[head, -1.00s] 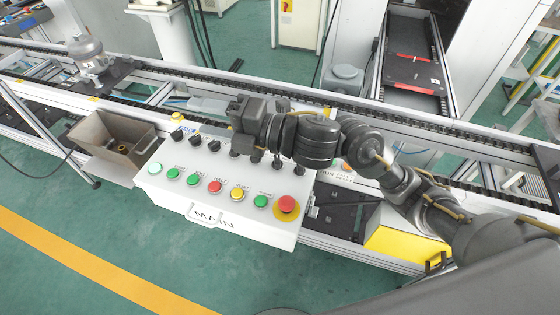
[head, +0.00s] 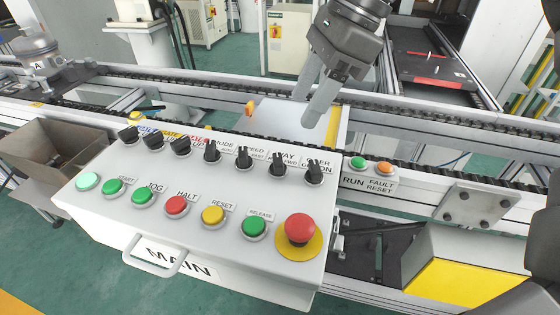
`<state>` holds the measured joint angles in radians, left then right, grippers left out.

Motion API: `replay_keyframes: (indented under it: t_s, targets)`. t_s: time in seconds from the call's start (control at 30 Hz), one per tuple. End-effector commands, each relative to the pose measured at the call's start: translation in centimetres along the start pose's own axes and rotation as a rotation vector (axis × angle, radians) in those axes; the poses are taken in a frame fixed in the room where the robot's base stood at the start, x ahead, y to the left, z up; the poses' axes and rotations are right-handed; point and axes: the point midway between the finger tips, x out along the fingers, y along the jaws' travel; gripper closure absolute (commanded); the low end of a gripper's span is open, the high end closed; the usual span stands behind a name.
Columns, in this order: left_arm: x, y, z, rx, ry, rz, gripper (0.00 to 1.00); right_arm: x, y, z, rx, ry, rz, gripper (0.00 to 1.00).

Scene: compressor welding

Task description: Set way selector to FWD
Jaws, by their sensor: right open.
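The white MAIN control panel (head: 110,212) fills the lower left and middle of the head view. A row of black selector knobs runs along its back. The way selector (head: 278,167) is the black knob under the WAY label (head: 286,157), second from the right end. Its handle looks near upright, but I cannot tell exactly which setting it points at. My right gripper (head: 306,108) hangs above and behind the panel, fingers pointing down, open and empty. It is apart from the knobs. My left gripper is not in view.
A red emergency button (head: 299,229) stands at the panel's front right. Several coloured push buttons line the front row. RUN (head: 358,163) and FAULT RESET (head: 385,168) buttons are to the right. A conveyor rail (head: 430,172) runs behind. A metal bin (head: 50,140) is at left.

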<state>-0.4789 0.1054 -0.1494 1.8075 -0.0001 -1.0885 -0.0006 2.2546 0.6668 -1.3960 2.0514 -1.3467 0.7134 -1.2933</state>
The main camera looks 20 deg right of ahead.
Motion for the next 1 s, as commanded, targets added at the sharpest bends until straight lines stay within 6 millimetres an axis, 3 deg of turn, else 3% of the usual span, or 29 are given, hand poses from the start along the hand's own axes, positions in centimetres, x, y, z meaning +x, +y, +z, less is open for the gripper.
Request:
replay_keyframes:
  t_s: [0.27, 0.8, 1.0]
  targets:
    - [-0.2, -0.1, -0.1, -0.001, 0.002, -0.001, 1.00, -0.2, 0.2, -0.6, 0.002, 0.015, -0.004, 0.45]
    - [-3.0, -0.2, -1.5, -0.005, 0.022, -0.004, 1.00, 8.6, 0.2, -0.6, -0.002, 0.015, -0.003, 0.45]
    - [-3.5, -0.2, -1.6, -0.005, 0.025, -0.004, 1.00, 10.2, 0.2, -0.6, -0.001, 0.013, -0.003, 0.45]
